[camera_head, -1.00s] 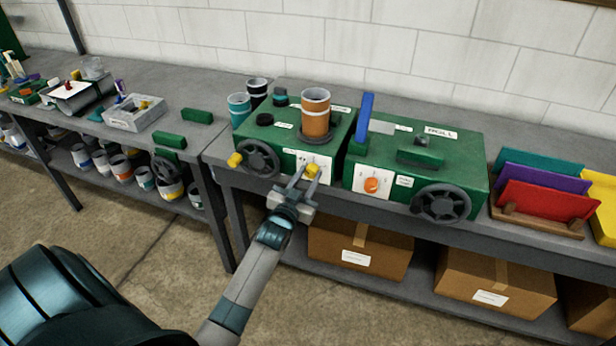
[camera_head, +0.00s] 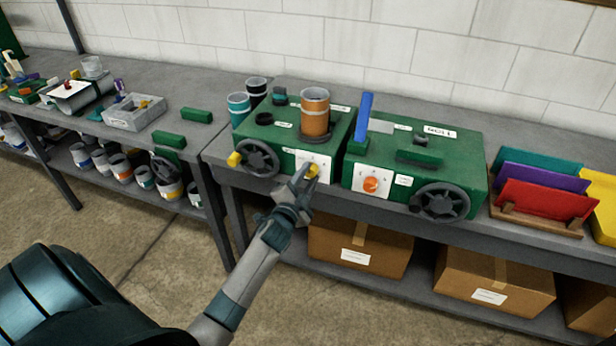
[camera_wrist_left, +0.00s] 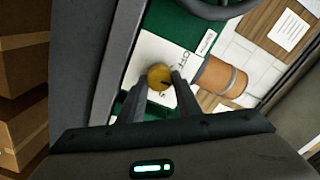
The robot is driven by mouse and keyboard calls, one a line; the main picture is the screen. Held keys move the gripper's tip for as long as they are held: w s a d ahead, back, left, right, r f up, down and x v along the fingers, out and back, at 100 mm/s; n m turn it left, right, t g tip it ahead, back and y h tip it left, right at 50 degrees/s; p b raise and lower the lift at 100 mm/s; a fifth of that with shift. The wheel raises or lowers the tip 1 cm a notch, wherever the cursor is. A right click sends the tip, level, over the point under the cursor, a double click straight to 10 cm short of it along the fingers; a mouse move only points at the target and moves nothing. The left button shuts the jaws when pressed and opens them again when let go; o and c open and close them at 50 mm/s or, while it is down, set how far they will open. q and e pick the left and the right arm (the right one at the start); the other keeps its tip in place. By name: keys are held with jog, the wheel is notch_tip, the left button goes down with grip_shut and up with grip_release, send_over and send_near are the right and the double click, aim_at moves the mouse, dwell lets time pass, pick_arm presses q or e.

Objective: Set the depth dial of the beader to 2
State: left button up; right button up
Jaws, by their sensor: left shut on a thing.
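The beader is the green machine (camera_head: 285,133) at the left on the near bench, with an orange-brown cylinder (camera_head: 315,110) standing on top. On its front is a white dial plate (camera_head: 315,158) with a yellow dial (camera_head: 312,171). My left gripper (camera_head: 307,175) is shut on this yellow dial from the front, its wrist turned at a slant. In the left wrist view the dial (camera_wrist_left: 160,77) sits between the two fingertips, with a dark pointer mark on it. The dial numbers are too small or covered to read. My right gripper is not in view.
A second green machine (camera_head: 415,165) with an orange dial (camera_head: 371,185) and a black handwheel (camera_head: 440,203) stands close on the right. The beader's own handwheel (camera_head: 258,158) is left of the dial. Cardboard boxes (camera_head: 355,245) sit on the shelf below.

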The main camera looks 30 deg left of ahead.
pick_arm(q)
jog(key=shift+m, duration=0.6)
jog(key=o, duration=1.1)
jog(key=shift+c, duration=0.2)
jog(key=shift+s+d+f, duration=0.1)
jog(key=shift+s+d, duration=0.05)
jog(key=shift+s, duration=0.35)
jog(key=b+v, duration=0.4)
jog(key=v, duration=1.2)
jog(key=shift+s+b, duration=0.15)
jog(key=shift+b, duration=0.15)
